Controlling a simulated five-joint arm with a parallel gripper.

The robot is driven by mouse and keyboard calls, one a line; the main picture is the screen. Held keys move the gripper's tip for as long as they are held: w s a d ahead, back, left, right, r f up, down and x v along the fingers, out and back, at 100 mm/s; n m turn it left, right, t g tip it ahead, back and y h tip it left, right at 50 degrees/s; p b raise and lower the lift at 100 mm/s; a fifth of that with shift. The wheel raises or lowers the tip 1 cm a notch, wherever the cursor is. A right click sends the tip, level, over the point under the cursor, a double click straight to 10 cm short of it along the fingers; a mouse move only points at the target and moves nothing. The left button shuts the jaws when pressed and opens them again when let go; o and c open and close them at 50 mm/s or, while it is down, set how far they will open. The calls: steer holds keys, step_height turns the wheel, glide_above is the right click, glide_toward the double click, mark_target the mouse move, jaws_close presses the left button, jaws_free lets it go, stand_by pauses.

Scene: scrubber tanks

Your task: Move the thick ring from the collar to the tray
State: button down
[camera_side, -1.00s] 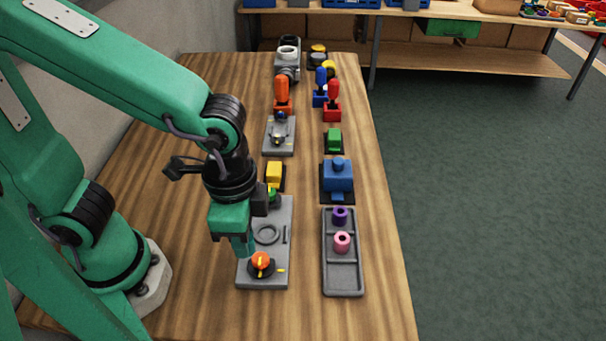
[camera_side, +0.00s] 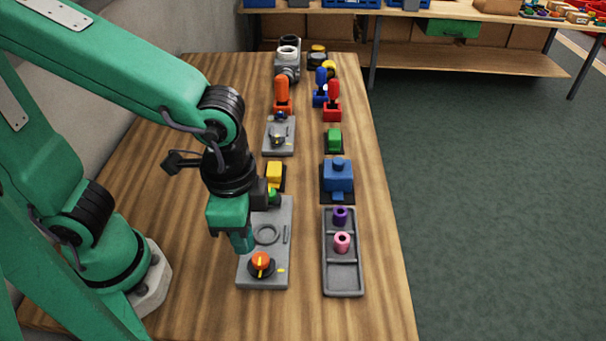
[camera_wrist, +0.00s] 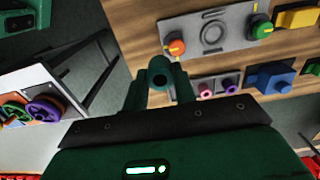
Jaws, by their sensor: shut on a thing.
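My gripper (camera_side: 241,241) hangs over the left edge of the grey panel (camera_side: 278,268), left of its orange knob. It is shut on the thick ring (camera_wrist: 159,77), dark teal with a round hole, which shows between the fingers in the wrist view; in the side view it is hard to tell from the fingers. The collar (camera_side: 267,234), a round grey rim on the panel, is empty. The grey tray (camera_side: 343,281) lies to the right of the panel. A purple ring (camera_side: 340,216) is in its far compartment and a pink ring (camera_side: 342,243) in the middle one. Its near compartment is empty.
The orange knob (camera_side: 261,263) stands up from the panel close to my gripper. A green knob (camera_wrist: 260,27) is at its far end. A blue block (camera_side: 338,176) and a yellow block (camera_side: 274,174) stand beyond. Bare wood lies between panel and tray.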

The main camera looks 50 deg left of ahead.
steer(key=shift+r, duration=0.35)
stand_by(0.6)
steer(key=shift+r, duration=2.35)
steer(key=shift+w+d+f, duration=0.15)
steer(key=shift+d, duration=0.3)
steer(key=shift+w+d+f, duration=1.15)
steer(key=shift+d+f, duration=2.75)
steer(key=shift+d, duration=2.55)
steer(key=w+a+f, duration=0.1)
steer(key=w+f, duration=0.1)
steer(key=w, duration=0.1)
steer(key=w+a+f, duration=0.1)
steer(key=w+f, duration=0.1)
steer(key=w, duration=0.2)
steer(key=w+a+f, duration=0.1)
steer(key=w+f, duration=0.2)
steer(key=w, duration=0.1)
steer(key=shift+w+a, duration=0.1)
steer(key=shift+a, duration=0.3)
